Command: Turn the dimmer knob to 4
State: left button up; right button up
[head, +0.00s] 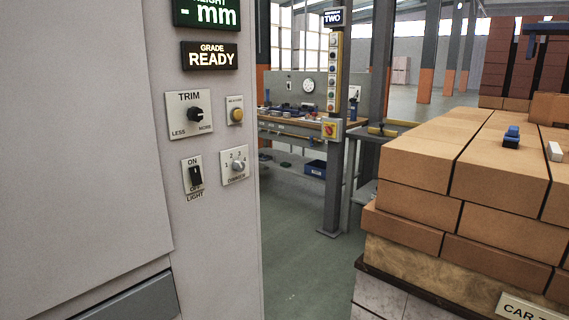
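The dimmer knob (238,166) is a small pale grey knob on a white plate (233,178) at the lower right of the grey panel. Numbers 1 to 4 are printed around it, with 4 at the right side. Small lettering sits below it. The knob is too small to tell for sure which number it points to. Nothing touches it. Neither of my grippers is in the head view.
Beside it on the panel (225,250) are a black light switch (195,176), a trim knob (194,113) and a yellow button (237,115). Stacked bricks (420,165) stand at the right. Open green floor (305,260) lies between. A workbench (290,127) stands behind.

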aim_at(237, 165)
jog(key=u, duration=0.05)
jog(key=i, duration=0.95)
jog(key=u, duration=0.5)
